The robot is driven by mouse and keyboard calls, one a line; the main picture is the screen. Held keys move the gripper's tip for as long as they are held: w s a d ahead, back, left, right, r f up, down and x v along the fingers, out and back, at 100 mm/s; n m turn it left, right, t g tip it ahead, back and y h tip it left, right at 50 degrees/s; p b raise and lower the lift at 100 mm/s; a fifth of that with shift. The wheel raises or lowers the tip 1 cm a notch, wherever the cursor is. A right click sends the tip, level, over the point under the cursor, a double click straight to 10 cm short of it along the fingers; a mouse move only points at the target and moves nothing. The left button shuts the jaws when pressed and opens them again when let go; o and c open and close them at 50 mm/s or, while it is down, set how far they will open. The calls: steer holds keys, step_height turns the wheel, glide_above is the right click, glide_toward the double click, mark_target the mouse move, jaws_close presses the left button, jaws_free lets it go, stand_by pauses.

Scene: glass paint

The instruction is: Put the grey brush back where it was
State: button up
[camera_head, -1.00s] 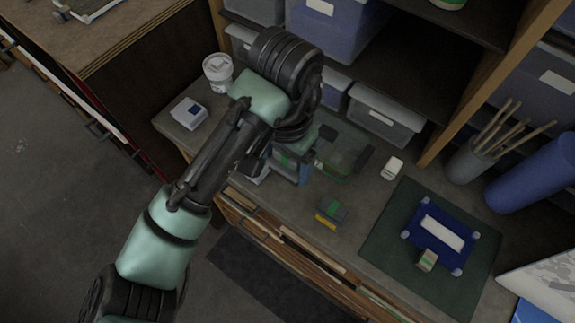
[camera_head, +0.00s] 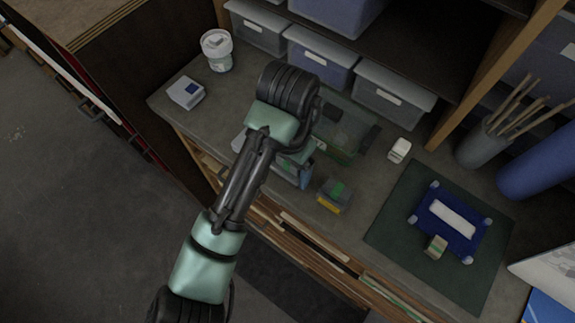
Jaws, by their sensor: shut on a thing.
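My arm comes up from the bottom and bends at a dark ribbed wrist joint (camera_head: 288,88) over the left half of the counter. The wrist hides my gripper's fingers and anything between them. I cannot make out a grey brush in or near my gripper. Several thin wooden handles stand in a grey cup (camera_head: 482,150) at the right, against the shelf. They look like brushes, but their colours and tips cannot be told apart.
A green see-through box (camera_head: 345,150) and a green-yellow block (camera_head: 335,196) are just right of my wrist. A white jar (camera_head: 217,50) stands at the left.

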steer(key=shift+f, duration=0.2)
steer(key=o, duration=1)
step_height(320, 180, up, 11)
steer(key=p, duration=0.4)
steer(key=shift+d+r, duration=0.1)
steer(key=shift+r, duration=0.65)
steer(key=w+d+r+t+h, duration=0.2)
steer(key=w+d+r+t, duration=0.2)
steer(key=w+d+r, duration=0.25)
steer(key=w+d+r+t+h, duration=0.2)
steer(key=d+r+t, duration=0.1)
steer(key=r, duration=0.4)
steer(key=w+d+r+t+h, duration=0.15)
steer(key=r+t, duration=0.25)
steer(key=r, duration=0.4)
steer(key=w+d+r+t+h, duration=0.1)
steer(key=d+r+t+h, duration=0.2)
steer(key=r, duration=0.4)
steer(key=s+a+r+n+t, duration=0.1)
steer(key=s+a+r+t, duration=0.15)
steer(key=r, duration=0.45)
steer(key=s+a+r+n+t, duration=0.1)
steer(key=a+r+t, duration=0.1)
steer(key=r+t, duration=0.3)
steer(key=s+a+r+n+t+y, duration=0.5)
steer(key=s+a+r+t+y, duration=0.1)
steer(key=s+a+r+y, duration=0.2)
steer(key=shift+s+a+r, duration=0.4)
steer(key=shift+a+r, duration=0.25)
steer(key=shift+a, duration=0.05)
